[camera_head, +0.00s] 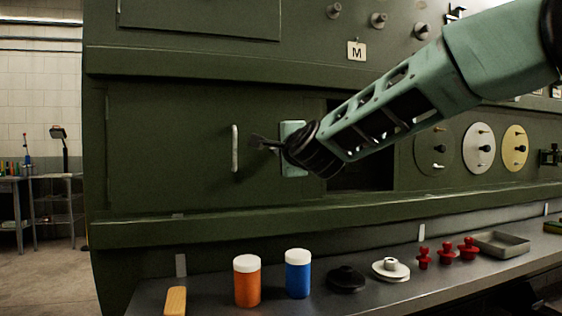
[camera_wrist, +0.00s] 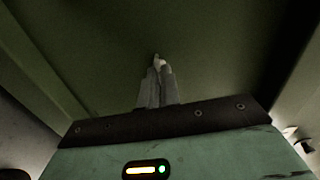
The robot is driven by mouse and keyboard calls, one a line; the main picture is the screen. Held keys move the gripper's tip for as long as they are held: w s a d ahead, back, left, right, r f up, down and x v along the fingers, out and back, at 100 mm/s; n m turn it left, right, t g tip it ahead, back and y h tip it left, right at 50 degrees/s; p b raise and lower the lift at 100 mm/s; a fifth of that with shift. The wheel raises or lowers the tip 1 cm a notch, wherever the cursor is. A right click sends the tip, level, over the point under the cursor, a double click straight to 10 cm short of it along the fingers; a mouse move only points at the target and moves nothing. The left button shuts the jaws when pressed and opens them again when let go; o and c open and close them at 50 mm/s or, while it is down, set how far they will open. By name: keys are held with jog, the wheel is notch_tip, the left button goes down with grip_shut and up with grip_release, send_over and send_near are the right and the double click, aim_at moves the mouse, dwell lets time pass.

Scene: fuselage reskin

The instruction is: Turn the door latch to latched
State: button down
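The green door (camera_head: 170,150) is a flat panel in the machine's side with a pale upright handle (camera_head: 235,148). My gripper (camera_head: 256,142) is in front of the door's right part, with its fingertips pointing left, a little right of the handle and seemingly apart from it. In the wrist view my gripper's fingers (camera_wrist: 158,80) lie close together and look shut. A small pale spot shows at their tips; I cannot tell whether it is a fingertip or part of the latch. I cannot make out a door latch; my gripper and wrist may hide it.
A dark opening (camera_head: 362,175) lies right of the door, partly behind my arm. A ledge (camera_head: 300,215) runs below. The grey bench (camera_head: 215,305) holds an orange jar (camera_head: 247,282), a blue jar (camera_head: 298,275), several knobs and a tray (camera_head: 500,243). Round discs (camera_head: 479,148) are at right.

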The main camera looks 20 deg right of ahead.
jog(key=shift+m+b, duration=0.3)
jog(key=shift+m, duration=0.1)
jog(key=c, duration=1.6)
grip_release()
jog(key=s+p, duration=0.2)
jog(key=s, duration=1.5)
jog(key=shift+s+p, duration=0.2)
jog(key=shift+p, duration=0.2)
